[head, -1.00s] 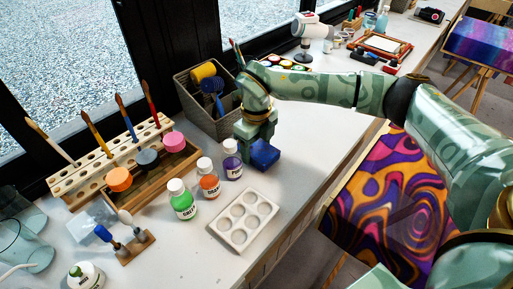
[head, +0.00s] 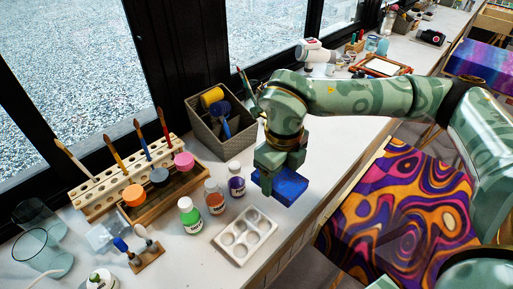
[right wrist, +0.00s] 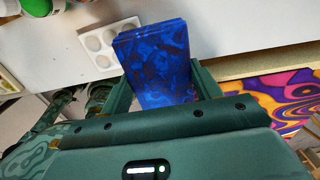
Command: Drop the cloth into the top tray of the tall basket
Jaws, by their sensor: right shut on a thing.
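The cloth (head: 290,184) is a folded, deep blue pad. My right gripper (head: 275,181) is shut on it, and the cloth sticks out between the fingers. In the right wrist view the cloth (right wrist: 158,62) fills the space between both fingers of the gripper (right wrist: 163,88). The cloth appears to be above the white table near its front edge; the gap below is hard to judge. A grey woven basket (head: 207,139) stands behind and left of the gripper. It holds a yellow roll and blue-handled tools; no separate upper tray can be made out. My left gripper is out of view.
A white paint palette (head: 246,237) lies nearer, left of the cloth. Paint bottles in purple (head: 236,185), orange (head: 214,200) and green (head: 190,217) stand left of the gripper. A wooden brush rack (head: 112,183) is further left. A patterned cushioned surface (head: 395,215) lies off the table's right edge.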

